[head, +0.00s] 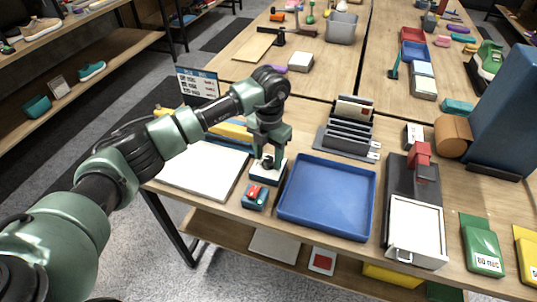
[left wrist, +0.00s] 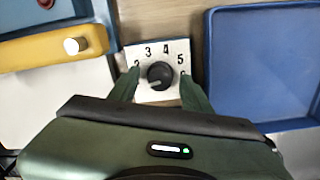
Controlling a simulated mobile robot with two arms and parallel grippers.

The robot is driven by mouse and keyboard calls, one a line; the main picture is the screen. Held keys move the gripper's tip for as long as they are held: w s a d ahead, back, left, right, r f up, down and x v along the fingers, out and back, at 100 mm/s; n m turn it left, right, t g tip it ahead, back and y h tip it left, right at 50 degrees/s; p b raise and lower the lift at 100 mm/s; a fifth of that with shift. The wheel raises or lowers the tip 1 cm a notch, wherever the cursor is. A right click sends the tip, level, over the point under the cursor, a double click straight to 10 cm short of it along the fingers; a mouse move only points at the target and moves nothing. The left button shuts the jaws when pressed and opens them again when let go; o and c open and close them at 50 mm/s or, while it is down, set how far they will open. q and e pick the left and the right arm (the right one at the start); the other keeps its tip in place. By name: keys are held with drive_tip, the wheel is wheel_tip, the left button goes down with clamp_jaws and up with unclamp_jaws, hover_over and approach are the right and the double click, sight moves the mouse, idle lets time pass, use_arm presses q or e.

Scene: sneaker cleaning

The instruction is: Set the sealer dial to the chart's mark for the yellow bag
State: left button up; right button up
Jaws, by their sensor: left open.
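The black round dial (head: 268,162) sits on a small white-faced box near the front of the table; it also shows in the left wrist view (left wrist: 160,75). Printed numbers ring its upper side, with 3 and 5 legible. A pale mark on the knob points left and slightly down. My left gripper (head: 268,147) is over the dial, its open fingers on either side of the knob in the left wrist view (left wrist: 160,80); contact cannot be told. The chart (head: 198,83) stands behind, its text too small to read. A yellow bag (head: 527,250) lies at the right edge, partly cut off. My right gripper is out of view.
A blue tray (head: 327,229) lies right of the dial, and a small red and teal block (head: 255,197) in front. A yellow and blue long device (head: 235,130) and a white board (head: 204,171) lie to the left. A green bag (head: 482,247) lies beside the yellow one.

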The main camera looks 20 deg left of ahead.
use_arm(q)
drive_tip(key=c, duration=0.9)
clamp_jaws()
drive_tip(key=shift+w+f+m+b, duration=0.1)
drive_tip(key=shift+f+m+b, duration=0.05)
drive_tip(key=shift+m+b, duration=1.75)
drive_tip(key=shift+m, duration=0.1)
drive_tip(key=shift+m+b, duration=1.2)
drive_tip(key=shift+m, duration=0.6)
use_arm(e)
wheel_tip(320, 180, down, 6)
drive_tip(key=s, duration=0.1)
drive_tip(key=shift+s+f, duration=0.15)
use_arm(q)
drive_tip(key=shift+r, duration=0.2)
drive_tip(key=o, duration=0.9)
unclamp_jaws()
